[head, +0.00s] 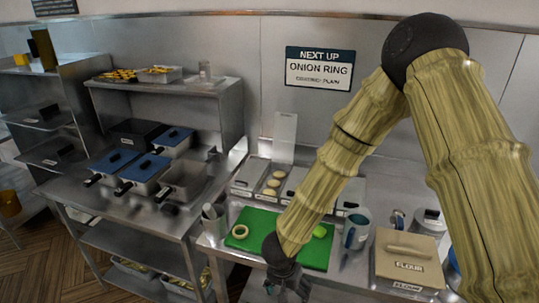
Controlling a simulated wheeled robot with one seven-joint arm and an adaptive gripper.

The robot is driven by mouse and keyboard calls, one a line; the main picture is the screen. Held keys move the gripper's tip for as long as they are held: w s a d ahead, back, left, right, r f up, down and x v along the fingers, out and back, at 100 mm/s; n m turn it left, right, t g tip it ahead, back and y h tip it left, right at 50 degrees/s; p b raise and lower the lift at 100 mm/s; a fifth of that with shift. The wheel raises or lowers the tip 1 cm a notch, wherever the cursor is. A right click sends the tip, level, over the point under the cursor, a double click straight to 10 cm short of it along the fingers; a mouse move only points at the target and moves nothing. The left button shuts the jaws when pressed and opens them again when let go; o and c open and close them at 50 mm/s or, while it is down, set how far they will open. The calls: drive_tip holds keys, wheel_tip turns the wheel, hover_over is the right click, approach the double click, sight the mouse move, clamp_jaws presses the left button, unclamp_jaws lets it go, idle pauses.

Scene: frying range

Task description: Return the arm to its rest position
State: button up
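My arm (455,130), with a bamboo-like yellow-green skin and a dark elbow joint, comes in from the right, bends high at the upper right, and slopes down to the lower middle. My gripper (287,287) is dark and small at the bottom of the head view. It is in front of the near edge of the green board (315,254). Its fingertips are too small and dark to tell whether they are open or shut. I make out nothing held in it.
On the green board lie a pale ring (240,231) and a green piece (319,232). To the right stand a blue-grey mug (356,230) and a flour box (408,258). Fryer pans with blue lids (144,168) stand left. A sign (319,69) reads onion ring.

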drive_tip(key=s+d+f+n+b, duration=0.1)
drive_tip(key=s+d+f+b, duration=0.3)
drive_tip(key=d+f, duration=0.55)
drive_tip(key=s+d+f+n+b, duration=0.1)
drive_tip(key=s+d+f+b, duration=0.2)
drive_tip(key=s+f, duration=0.6)
drive_tip(key=s+d+f+n+g+y+b, duration=0.1)
drive_tip(key=s+d+f+n+b, duration=0.1)
drive_tip(key=s+f, duration=0.6)
drive_tip(key=s+d+b, duration=0.1)
drive_tip(key=s+d, duration=0.1)
drive_tip(key=s, duration=0.4)
drive_tip(key=shift+d+f+y+b, duration=0.3)
drive_tip(key=shift+d+f+b, duration=0.05)
drive_tip(key=shift+f+b, duration=0.05)
drive_tip(key=shift+s, duration=0.1)
